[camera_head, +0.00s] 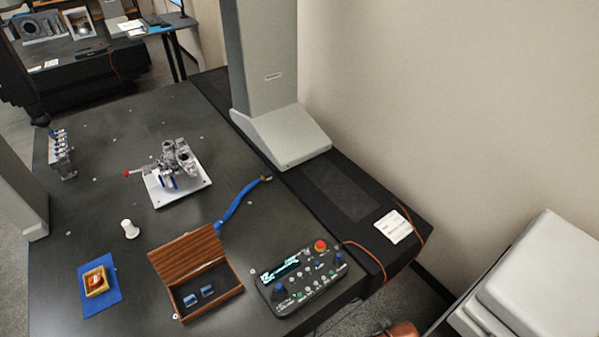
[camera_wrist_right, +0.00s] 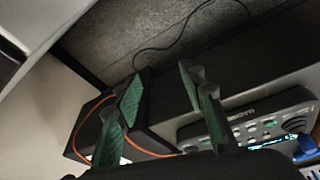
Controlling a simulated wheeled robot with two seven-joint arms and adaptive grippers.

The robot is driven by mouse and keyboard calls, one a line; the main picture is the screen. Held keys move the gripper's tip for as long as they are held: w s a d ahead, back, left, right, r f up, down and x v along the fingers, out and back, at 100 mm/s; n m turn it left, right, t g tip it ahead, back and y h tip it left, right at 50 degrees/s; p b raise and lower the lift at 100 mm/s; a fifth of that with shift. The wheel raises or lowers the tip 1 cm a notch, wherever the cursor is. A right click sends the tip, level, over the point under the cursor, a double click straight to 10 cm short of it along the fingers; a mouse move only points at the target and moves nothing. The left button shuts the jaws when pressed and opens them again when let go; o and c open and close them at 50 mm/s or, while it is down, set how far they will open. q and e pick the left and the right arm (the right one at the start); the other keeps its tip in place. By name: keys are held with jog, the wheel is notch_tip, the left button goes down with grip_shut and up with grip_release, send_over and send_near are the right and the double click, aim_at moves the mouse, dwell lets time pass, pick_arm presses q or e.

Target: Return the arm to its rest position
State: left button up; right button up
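My right gripper (camera_wrist_right: 160,105) shows in the right wrist view. Its green-padded fingers stand apart with nothing between them, so it is open and empty. Beyond the fingers are the dark edge of the table, an orange cable and the grey floor. The control panel (camera_wrist_right: 250,125) is to the right of the fingers in that view, apart from them as far as I can tell. The same control panel (camera_head: 303,279) lies at the table's front right corner in the head view. Neither gripper shows in the head view, and my left gripper is in no view.
The dark table (camera_head: 110,205) holds an open wooden box (camera_head: 190,256), a metal part on a white plate (camera_head: 178,195), a blue mat (camera_head: 100,305) and a white knob-like piece (camera_head: 130,229). A grey gantry column (camera_head: 265,60) stands behind. A white cabinet (camera_head: 540,280) is at right.

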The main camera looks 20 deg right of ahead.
jog(key=s+a+f+g+b, duration=0.1)
jog(key=s+f, duration=0.1)
jog(key=f, duration=1.1)
jog(key=s+f+b, duration=0.2)
jog(key=f, duration=1.1)
jog(key=s+f+n+g+b, duration=0.1)
jog(key=s+f+b, duration=0.2)
jog(key=s+f, duration=1.6)
jog(key=shift+f+y, duration=0.3)
jog(key=shift+f, duration=0.05)
